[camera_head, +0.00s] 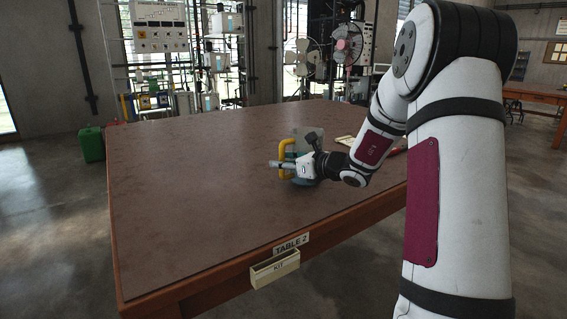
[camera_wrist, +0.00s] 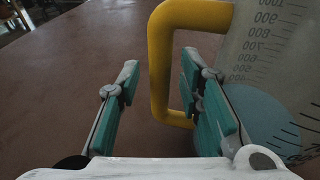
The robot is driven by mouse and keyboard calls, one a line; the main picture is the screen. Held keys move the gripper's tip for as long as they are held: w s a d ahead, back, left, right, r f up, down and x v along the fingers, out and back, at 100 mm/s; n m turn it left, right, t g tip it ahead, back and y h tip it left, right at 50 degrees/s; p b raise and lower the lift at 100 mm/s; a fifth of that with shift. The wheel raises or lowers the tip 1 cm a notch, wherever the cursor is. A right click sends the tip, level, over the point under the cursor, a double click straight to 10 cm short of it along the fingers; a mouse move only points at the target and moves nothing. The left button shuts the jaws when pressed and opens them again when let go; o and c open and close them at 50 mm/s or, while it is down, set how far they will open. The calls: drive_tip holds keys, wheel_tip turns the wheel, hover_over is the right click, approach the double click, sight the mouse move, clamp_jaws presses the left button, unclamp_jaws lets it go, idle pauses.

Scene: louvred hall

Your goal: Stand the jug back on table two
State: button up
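The jug (camera_head: 298,141) is clear, with a scale on its wall and a yellow handle (camera_head: 284,155). It looks upright over the top of table two (camera_head: 200,185), whose front edge carries a "TABLE 2" label. Its base is partly hidden by my gripper, and I cannot tell for certain that it touches the table. In the wrist view the jug (camera_wrist: 275,50) fills the right side, with pale blue low in it. My gripper (camera_head: 277,164) is open at the handle. The handle's upright bar (camera_wrist: 160,75) stands between the two fingers, with a gap to the left finger.
A cream "KIT" box (camera_head: 275,270) hangs on the table's front edge. A pale flat item (camera_head: 346,141) lies behind my arm. A green container (camera_head: 91,145) stands on the floor at left. The left and front tabletop is clear. Equipment racks stand behind.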

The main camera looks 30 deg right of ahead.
drive_tip(key=shift+s+r, duration=0.15)
drive_tip(key=shift+r, duration=0.05)
drive_tip(key=p+v, duration=0.3)
drive_tip(key=v, duration=0.9)
drive_tip(key=s+a+r+n+g+y, duration=0.25)
drive_tip(key=s+a+n, duration=0.2)
drive_tip(key=a, duration=0.45)
drive_tip(key=s+a+r+n+g+y, duration=0.1)
drive_tip(key=s+a+n+g, duration=0.25)
drive_tip(key=a+n, duration=0.4)
drive_tip(key=s+a+r+n+g+y, duration=0.1)
drive_tip(key=s+a+n+g+y, duration=0.2)
drive_tip(key=a, duration=0.8)
drive_tip(key=s+a+f+n+g+h, duration=0.1)
drive_tip(key=s+a+n+g+h, duration=0.15)
drive_tip(key=s+n, duration=0.35)
drive_tip(key=s+a+f+n+g+h, duration=0.1)
drive_tip(key=s+a+n+g, duration=0.25)
drive_tip(key=s, duration=0.45)
drive_tip(key=s+d+f+n+h, duration=0.2)
drive_tip(key=s+d+n+h, duration=0.4)
drive_tip(key=s, duration=0.6)
drive_tip(key=shift+s+d+f+n+h, duration=0.2)
drive_tip(key=shift+d+n+h, duration=0.2)
drive_tip(key=shift+d+n, duration=0.7)
drive_tip(key=shift+a, duration=0.2)
